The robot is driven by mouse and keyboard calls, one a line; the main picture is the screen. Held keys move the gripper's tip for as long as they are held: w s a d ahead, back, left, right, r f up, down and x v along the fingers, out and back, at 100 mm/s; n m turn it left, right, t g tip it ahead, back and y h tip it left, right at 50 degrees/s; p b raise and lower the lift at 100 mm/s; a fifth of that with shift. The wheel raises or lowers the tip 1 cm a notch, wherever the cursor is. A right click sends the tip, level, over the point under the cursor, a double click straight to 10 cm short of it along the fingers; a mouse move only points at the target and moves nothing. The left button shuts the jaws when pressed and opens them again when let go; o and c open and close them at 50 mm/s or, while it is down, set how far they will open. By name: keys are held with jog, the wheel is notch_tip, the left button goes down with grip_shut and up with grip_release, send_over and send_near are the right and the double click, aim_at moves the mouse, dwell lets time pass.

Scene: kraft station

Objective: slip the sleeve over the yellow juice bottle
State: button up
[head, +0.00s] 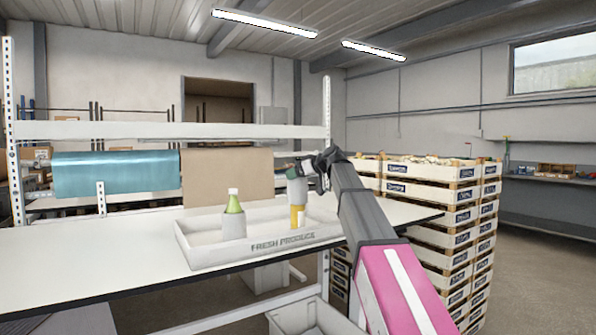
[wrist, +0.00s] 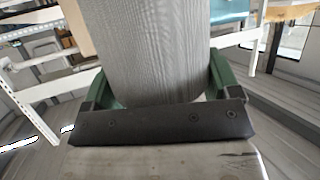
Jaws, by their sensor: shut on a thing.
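My gripper (head: 297,172) is shut on a grey sleeve (head: 297,190), held upright at the right part of the tray. In the wrist view the ribbed grey sleeve (wrist: 157,50) fills the space between the green fingers. The yellow juice bottle (head: 294,214) shows directly below the sleeve's lower edge. Its upper part is hidden, and I cannot tell whether the sleeve is around it or in front of it. The bottle does not show in the wrist view.
The white "FRESH PRODUCE" tray (head: 212,258) stands on the white table (head: 130,255). A green bottle (head: 234,204) stands at its left in a pale sleeve (head: 233,224). A small white object (head: 301,218) is by the yellow bottle. Stacked crates (head: 440,190) stand right of the table.

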aim_at(298, 197)
jog(key=shift+f, duration=4.55)
jog(key=o, duration=0.5)
jog(key=shift+d, duration=0.1)
jog(key=v, duration=1)
jog(key=shift+s+d+r, duration=0.15)
jog(key=shift+d, duration=0.1)
